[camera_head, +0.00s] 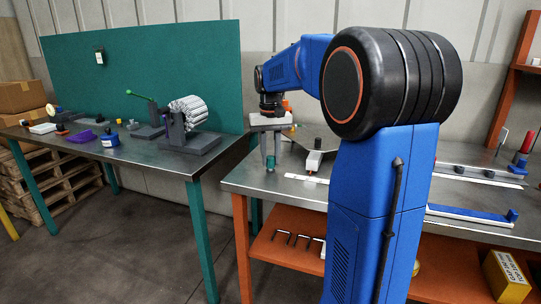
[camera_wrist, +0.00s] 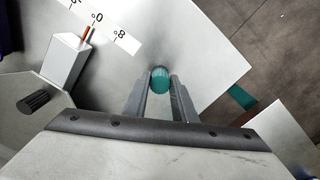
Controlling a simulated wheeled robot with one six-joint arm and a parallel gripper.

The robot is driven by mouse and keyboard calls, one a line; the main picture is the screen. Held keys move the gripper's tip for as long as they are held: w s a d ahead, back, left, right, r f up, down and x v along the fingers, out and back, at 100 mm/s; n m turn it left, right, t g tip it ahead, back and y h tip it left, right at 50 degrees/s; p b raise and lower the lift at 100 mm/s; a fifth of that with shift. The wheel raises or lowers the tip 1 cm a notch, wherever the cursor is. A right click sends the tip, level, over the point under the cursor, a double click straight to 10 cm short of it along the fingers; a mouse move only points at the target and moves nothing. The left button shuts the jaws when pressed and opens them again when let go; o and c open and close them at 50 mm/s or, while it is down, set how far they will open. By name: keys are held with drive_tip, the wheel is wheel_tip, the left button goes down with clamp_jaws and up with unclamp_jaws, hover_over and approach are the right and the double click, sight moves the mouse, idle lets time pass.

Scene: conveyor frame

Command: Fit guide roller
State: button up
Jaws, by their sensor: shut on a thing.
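My gripper (camera_head: 270,155) hangs at the left end of the orange-legged bench. It is shut on a small teal cylinder, probably the guide roller (camera_head: 270,164). In the wrist view the teal roller (camera_wrist: 160,79) shows its round end between the tips of my two grey fingers (camera_wrist: 161,97). The bench's metal top lies behind it; whether the roller touches it I cannot tell. At right on the bench, long pale rails with blue ends (camera_head: 470,214) may belong to the conveyor frame. My blue arm hides the middle of the bench.
A green-backed bench (camera_head: 130,155) with a ribbed drum (camera_head: 188,112) stands left, across a floor gap. A red-topped item (camera_head: 522,150) stands far right.

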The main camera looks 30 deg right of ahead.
drive_tip(key=shift+f, duration=0.65)
drive_tip(key=o, duration=1.1)
wheel_tip(320, 180, up, 17)
drive_tip(key=shift+r, duration=0.2)
